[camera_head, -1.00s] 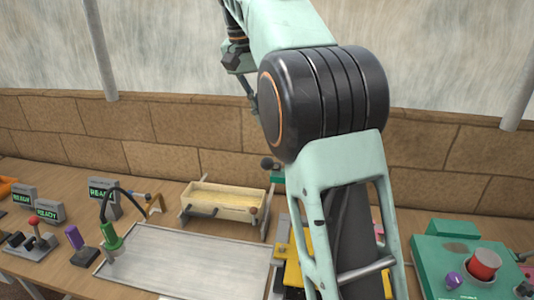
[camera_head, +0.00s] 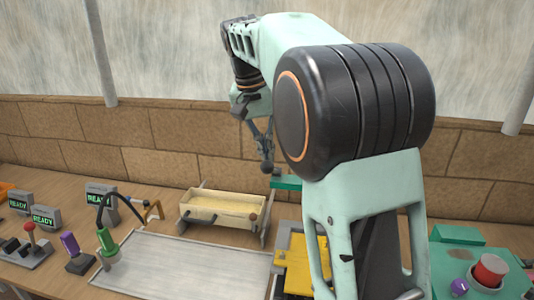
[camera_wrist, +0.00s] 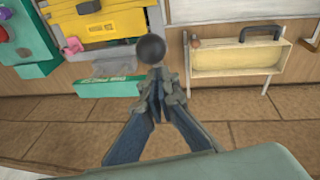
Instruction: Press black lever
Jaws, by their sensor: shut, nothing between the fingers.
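The black lever's round knob (camera_wrist: 150,48) is just beyond my fingertips in the wrist view. It also shows in the head view (camera_head: 267,168), directly below my gripper (camera_head: 266,154), in front of the back wall. My gripper (camera_wrist: 157,80) has its fingers together and empty, pointing at the knob. The fingertips overlap the knob's lower edge in the wrist view; I cannot tell whether they touch it. The lever's shaft is hidden behind the knob and fingers.
A yellow machine (camera_wrist: 105,24) with a green base (camera_wrist: 105,88) stands by the knob. A wooden box (camera_head: 222,207) with yellowish filling and a grey tray (camera_head: 185,265) are to its left in the head view. A red button (camera_head: 489,271) is far right. The brick wall is close behind.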

